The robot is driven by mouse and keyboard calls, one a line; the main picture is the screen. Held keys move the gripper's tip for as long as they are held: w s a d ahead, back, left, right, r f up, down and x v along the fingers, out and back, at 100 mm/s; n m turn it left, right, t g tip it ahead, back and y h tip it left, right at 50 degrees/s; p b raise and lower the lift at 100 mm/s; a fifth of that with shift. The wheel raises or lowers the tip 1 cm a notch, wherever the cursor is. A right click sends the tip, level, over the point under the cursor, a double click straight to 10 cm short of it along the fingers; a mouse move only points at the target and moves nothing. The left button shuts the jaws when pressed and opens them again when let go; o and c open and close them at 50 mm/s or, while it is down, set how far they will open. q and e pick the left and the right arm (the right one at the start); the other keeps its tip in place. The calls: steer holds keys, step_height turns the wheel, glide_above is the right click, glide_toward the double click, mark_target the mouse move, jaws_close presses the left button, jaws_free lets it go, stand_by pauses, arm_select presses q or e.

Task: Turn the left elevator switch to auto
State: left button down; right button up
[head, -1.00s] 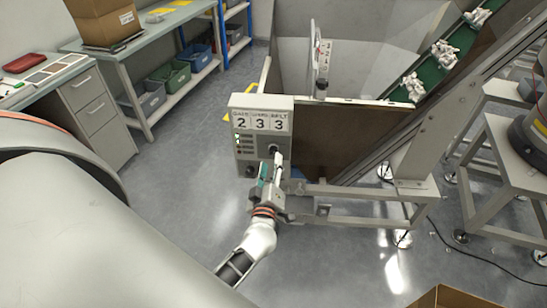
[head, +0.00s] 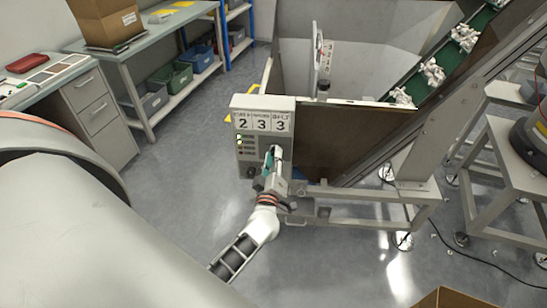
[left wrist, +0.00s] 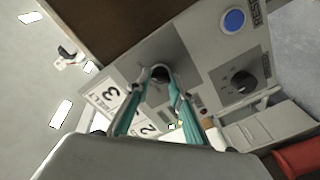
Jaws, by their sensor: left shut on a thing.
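The grey control box (head: 282,104) stands at the front corner of the bin in the head view, with the numbers 2, 3, 3 and small lit lamps on its face. My left gripper (head: 271,157) is at the right side of that face. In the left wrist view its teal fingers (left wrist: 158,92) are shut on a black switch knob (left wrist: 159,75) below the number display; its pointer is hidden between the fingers. A second black knob (left wrist: 240,82) and a blue reset button (left wrist: 233,20) are free beside it. My right gripper is not in view.
The bin's brown panel (head: 340,140) and metal frame (head: 365,193) are right of the box. A green conveyor (head: 449,55) carries white parts. A workbench (head: 150,35) with bins and a drawer cabinet (head: 95,110) stand left. A cardboard box (head: 455,298) is at bottom right.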

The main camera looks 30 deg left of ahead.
arm_select(q)
steer(key=n+p, duration=0.1)
steer(key=n, duration=0.7)
steer(key=shift+f, duration=0.1)
stand_by(0.4)
steer(key=shift+n, duration=0.5)
steer(key=c, duration=1.8)
jaws_free()
steer(key=shift+o, duration=0.2)
steer(key=v, duration=1.2)
